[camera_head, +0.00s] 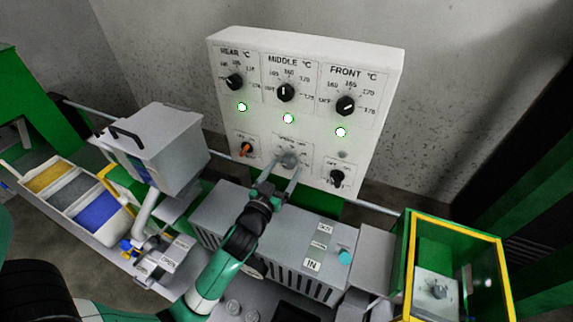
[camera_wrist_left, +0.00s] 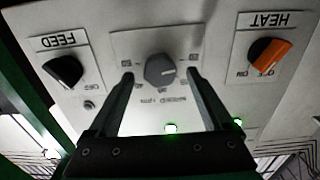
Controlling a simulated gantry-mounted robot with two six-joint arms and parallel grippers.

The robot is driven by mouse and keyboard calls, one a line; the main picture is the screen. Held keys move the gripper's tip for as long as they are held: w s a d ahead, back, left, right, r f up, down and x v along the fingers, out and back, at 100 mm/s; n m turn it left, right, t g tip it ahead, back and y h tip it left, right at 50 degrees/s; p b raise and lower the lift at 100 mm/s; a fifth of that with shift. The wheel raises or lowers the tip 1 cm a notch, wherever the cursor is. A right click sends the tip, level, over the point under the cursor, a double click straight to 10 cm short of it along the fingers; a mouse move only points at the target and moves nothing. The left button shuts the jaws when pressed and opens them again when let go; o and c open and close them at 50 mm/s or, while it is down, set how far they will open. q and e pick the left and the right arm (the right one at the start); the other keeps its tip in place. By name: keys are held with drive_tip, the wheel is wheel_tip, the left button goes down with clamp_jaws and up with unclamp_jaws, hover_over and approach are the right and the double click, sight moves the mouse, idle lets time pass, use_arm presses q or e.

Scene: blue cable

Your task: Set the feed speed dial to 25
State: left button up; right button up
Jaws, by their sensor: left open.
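The feed speed dial (camera_wrist_left: 160,70) is a grey round knob on a white plate in the middle of the lower row of the control panel. Its small label is partly covered and too small to read. In the head view the dial (camera_head: 289,158) is partly hidden by my fingers. My left gripper (camera_head: 281,168) is open, with one finger on each side of the dial; it also shows in the left wrist view (camera_wrist_left: 161,76). I cannot tell if the fingers touch it. My right gripper is not in view.
The black FEED switch (camera_wrist_left: 62,72) and orange HEAT switch (camera_wrist_left: 268,54) flank the dial. The white panel (camera_head: 394,100) carries three black temperature dials above, with lit green lamps. A grey hopper (camera_head: 160,140) stands at left; a grey housing with an IN label (camera_head: 312,265) lies below.

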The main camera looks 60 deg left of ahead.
use_arm(q)
drive_tip(key=shift+x, duration=1.05)
clamp_jaws()
